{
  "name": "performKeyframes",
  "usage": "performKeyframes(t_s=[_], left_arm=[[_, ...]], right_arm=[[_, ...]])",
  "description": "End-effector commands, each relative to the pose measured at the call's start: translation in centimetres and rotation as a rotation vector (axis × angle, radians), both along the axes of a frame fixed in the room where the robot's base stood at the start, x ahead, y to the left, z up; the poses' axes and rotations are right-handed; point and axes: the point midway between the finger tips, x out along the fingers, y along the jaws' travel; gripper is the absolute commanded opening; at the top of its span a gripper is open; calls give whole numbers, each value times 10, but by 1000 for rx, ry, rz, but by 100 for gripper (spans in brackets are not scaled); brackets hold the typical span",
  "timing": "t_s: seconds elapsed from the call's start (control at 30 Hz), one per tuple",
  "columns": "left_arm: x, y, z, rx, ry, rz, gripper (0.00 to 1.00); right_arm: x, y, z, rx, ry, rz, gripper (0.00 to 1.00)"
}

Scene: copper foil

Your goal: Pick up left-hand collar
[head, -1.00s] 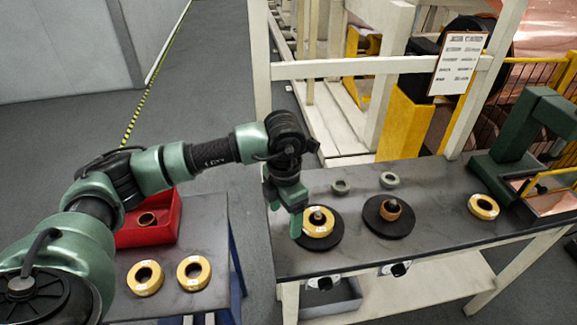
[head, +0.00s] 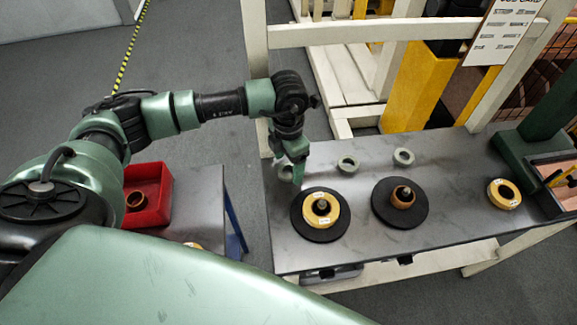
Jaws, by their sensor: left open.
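The left-hand collar (head: 347,164), a small grey-green ring, lies flat on the dark bench (head: 455,215) behind the left black disc. A similar right-hand collar (head: 403,157) lies to its right. My left gripper (head: 291,174) is open and points down over the left end of the bench. It is to the left of the left-hand collar, apart from it, with nothing visible between its fingers. My right gripper is not in view.
A black disc (head: 337,232) with a yellow ring (head: 320,210) around its post stands close to my left gripper. Another black disc (head: 417,214) holds a copper-coloured ring (head: 403,197). A loose yellow ring (head: 503,194) lies right. A red bin (head: 157,178) stands left.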

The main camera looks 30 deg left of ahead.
Motion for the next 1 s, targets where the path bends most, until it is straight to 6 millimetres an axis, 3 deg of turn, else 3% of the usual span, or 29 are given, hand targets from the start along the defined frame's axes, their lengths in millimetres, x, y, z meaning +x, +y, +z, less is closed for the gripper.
performKeyframes(t_s=[0.17,0.4,0.67,1.0], left_arm=[[0,0,-17,-1,1,0,74],[1,0,-20,-1,-1,-1,74],[1,0,-20,-1,-1,0,2],[1,0,-17,-2,-3,0,0]], right_arm=[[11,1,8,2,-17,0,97],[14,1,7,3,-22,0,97],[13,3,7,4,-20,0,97],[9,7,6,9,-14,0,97]])
